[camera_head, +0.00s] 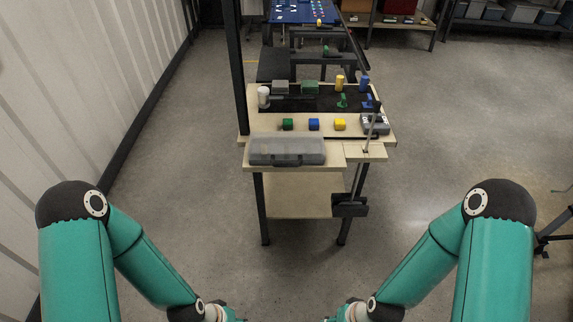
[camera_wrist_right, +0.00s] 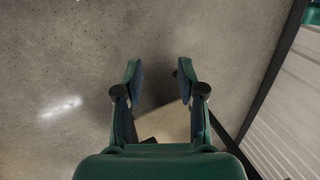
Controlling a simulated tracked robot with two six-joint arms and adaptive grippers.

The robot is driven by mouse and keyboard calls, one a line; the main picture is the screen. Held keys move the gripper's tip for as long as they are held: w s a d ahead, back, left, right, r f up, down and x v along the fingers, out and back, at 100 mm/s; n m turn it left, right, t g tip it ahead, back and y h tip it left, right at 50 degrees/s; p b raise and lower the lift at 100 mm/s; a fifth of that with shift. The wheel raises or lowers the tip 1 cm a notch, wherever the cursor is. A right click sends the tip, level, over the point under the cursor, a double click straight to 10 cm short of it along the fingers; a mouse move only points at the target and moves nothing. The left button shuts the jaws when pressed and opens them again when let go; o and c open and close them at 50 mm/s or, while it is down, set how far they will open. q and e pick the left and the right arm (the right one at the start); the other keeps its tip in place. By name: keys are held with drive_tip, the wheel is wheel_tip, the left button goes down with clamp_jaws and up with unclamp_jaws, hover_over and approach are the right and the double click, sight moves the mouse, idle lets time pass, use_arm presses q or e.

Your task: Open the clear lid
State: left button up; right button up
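A dark box with a clear, greyish lid (camera_head: 287,151) lies at the front left of the wooden workbench in the head view. The lid looks shut. My right gripper (camera_wrist_right: 158,78) is open and empty in the right wrist view, with grey floor between and beyond its fingers. In the head view both arms reach inward at the bottom, well short of the bench. My left gripper is cut off by the bottom edge, so its fingers do not show.
The floor before the bench is clear.

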drive_tip(key=w+m+t+h+b, duration=0.1)
drive_tip(key=w+m+t+b, duration=0.15)
drive_tip(key=w, duration=0.45)
drive_tip(key=m+t+h+b, duration=0.3)
drive_tip(key=m+t+b, duration=0.9)
drive_tip(key=m+b, duration=0.25)
approach(287, 166)
drive_tip(key=shift+n, duration=0.6)
drive_tip(key=p+x, duration=0.1)
drive_tip(key=x, duration=0.9)
drive_tip(key=shift+w+f, duration=0.2)
drive_tip(key=shift+w, duration=0.15)
clamp_jaws()
